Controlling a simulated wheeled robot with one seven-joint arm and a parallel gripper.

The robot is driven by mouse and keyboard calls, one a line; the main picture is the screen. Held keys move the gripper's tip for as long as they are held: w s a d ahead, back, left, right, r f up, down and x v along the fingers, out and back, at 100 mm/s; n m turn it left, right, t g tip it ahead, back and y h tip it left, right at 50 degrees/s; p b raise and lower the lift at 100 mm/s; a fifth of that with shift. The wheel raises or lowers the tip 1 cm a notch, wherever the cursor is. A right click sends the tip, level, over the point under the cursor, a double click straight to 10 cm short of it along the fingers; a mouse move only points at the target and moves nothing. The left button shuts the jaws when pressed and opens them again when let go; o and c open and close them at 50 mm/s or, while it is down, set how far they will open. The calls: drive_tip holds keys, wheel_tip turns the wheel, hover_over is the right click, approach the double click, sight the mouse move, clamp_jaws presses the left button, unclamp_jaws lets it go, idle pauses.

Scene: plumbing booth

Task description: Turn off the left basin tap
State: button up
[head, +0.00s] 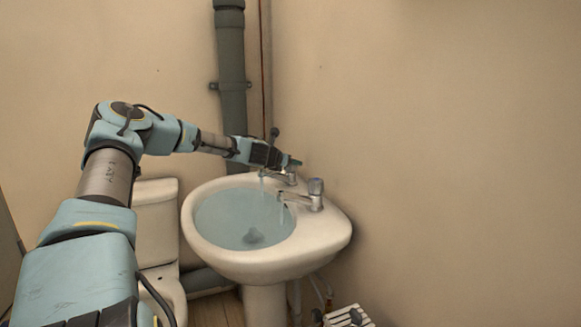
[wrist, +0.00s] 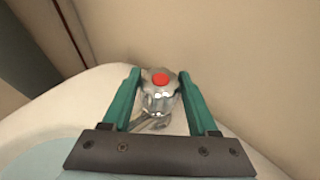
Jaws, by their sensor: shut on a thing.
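The left basin tap (wrist: 158,100) is chrome with a red-dotted handle top, seen between my fingers in the wrist view. In the head view my gripper (head: 293,163) reaches over the basin's back left and covers most of the left tap (head: 291,177). My gripper's green fingers (wrist: 158,84) stand on either side of the tap's handle and are shut on it. A thin pale stream of water (head: 262,190) shows below the left tap's spout.
The right tap (head: 315,195) has a blue-grey top and a thin stream below its spout. The white basin (head: 332,238) holds bluish water. A grey pipe (head: 232,60) stands behind, and a toilet (head: 155,235) is at left. The wall is close behind the taps.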

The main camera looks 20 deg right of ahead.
drive_tip(key=shift+m+g+h, duration=1)
drive_tip(key=shift+m+g, duration=0.1)
drive_tip(key=shift+m, duration=0.2)
drive_tip(key=m+g+h+p, duration=0.1)
drive_tip(key=m+g+p, duration=0.1)
drive_tip(key=m+g, duration=0.1)
drive_tip(key=shift+w+r+h, duration=0.1)
drive_tip(key=shift+r+h, duration=0.05)
drive_tip(key=shift+h, duration=0.15)
drive_tip(key=shift+m+g+h, duration=0.3)
drive_tip(key=shift+m+g, duration=1.1)
drive_tip(key=shift+g, duration=0.2)
drive_tip(key=shift+d+m+g, duration=0.1)
drive_tip(key=shift+m+g, duration=0.9)
drive_tip(key=shift+g, duration=0.3)
drive_tip(key=o, duration=1.4)
drive_tip(key=shift+b+v, duration=0.85)
drive_tip(key=shift+v, duration=4.55)
